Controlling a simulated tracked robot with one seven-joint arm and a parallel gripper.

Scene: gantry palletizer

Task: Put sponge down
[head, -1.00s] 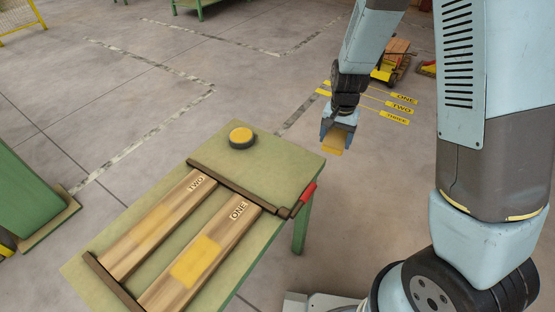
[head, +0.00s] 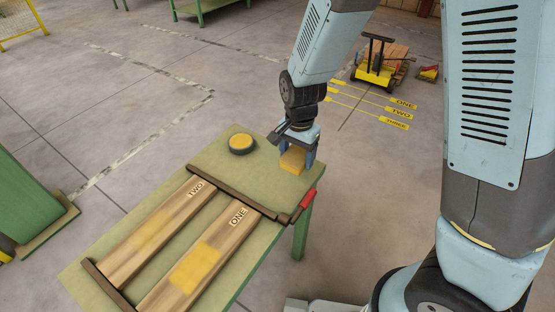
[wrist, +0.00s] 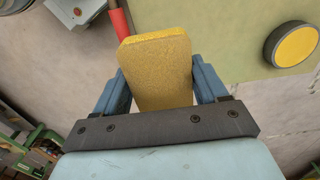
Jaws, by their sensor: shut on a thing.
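My gripper (head: 296,155) is shut on a yellow sponge (head: 293,160), which hangs below the fingers over the far right corner of the green table (head: 225,165). In the wrist view the sponge (wrist: 160,72) sits between the two blue fingers (wrist: 158,95). From these views I cannot tell for sure whether the sponge touches the table top; it looks a little above it.
A round yellow-topped button (head: 241,142) stands left of the sponge. Planks marked TWO (head: 165,225) and ONE (head: 215,245), with yellow patches, lie in a frame with a red handle (head: 305,200). A yellow-and-black cart (head: 375,72) stands on the floor behind.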

